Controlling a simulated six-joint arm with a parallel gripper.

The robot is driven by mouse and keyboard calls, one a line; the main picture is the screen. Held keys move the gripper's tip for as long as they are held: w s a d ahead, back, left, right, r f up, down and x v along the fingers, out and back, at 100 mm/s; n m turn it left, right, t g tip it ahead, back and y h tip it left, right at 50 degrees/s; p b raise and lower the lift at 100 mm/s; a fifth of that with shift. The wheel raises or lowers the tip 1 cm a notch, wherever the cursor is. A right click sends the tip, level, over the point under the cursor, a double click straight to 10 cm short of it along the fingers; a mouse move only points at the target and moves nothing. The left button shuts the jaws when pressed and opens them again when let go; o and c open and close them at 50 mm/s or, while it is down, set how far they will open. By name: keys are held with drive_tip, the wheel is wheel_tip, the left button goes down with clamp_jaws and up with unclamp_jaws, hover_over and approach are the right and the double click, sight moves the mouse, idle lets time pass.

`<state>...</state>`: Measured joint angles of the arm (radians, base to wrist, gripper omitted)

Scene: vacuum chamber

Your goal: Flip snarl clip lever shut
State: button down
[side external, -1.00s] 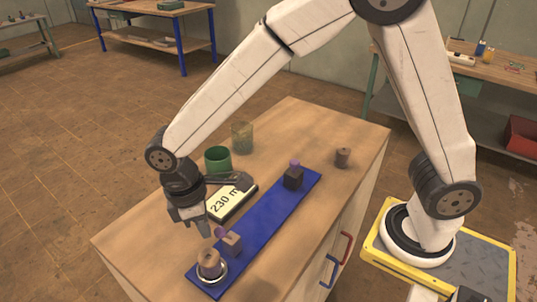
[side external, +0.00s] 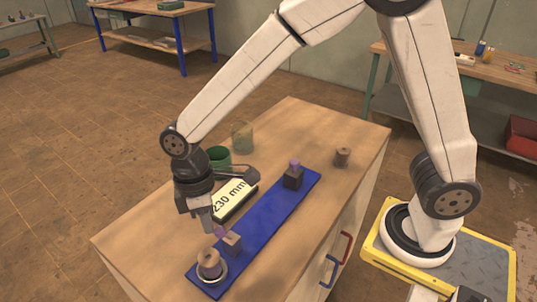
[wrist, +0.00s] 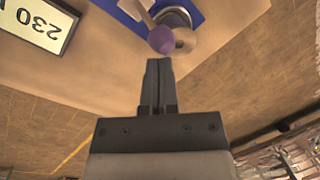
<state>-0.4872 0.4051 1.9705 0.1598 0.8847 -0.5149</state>
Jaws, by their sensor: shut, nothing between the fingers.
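A blue board (side external: 262,222) lies on the wooden cabinet top. At its near end is a clip with a tan block (side external: 232,243) and a lever ending in a purple knob (side external: 220,231). A tan cylinder (side external: 208,266) stands in a pale ring beside the block. My gripper (side external: 209,229) is shut and empty, with its fingertips close to the knob on its left side. In the wrist view the purple knob (wrist: 161,40) is just beyond the closed fingertips (wrist: 159,62), with the cylinder (wrist: 183,42) behind it. I cannot tell whether the fingers touch the knob.
A second, dark block (side external: 293,180) with a purple top sits at the board's far end. A "230 mm" plate (side external: 233,203), a green cup (side external: 217,157), a clear cup (side external: 242,136) and a small brown spool (side external: 342,157) stand around the board. The cabinet's near left top is clear.

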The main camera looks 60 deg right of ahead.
drive_tip(key=shift+d+r+y, duration=0.1)
drive_tip(key=shift+d+y, duration=0.2)
drive_tip(key=shift+y, duration=0.1)
drive_tip(key=d+y, duration=0.2)
drive_tip(key=y, duration=0.1)
drive_tip(key=d+y, duration=0.3)
drive_tip(key=shift+r+n, duration=0.15)
drive_tip(key=shift+n, duration=0.15)
idle(0.8)
drive_tip(key=shift+d, duration=0.1)
drive_tip(key=shift+s+d+f, duration=0.1)
drive_tip(key=shift+d+f, duration=0.1)
drive_tip(key=shift+d, duration=0.25)
drive_tip(key=shift+r, duration=0.15)
drive_tip(key=shift+r, duration=0.75)
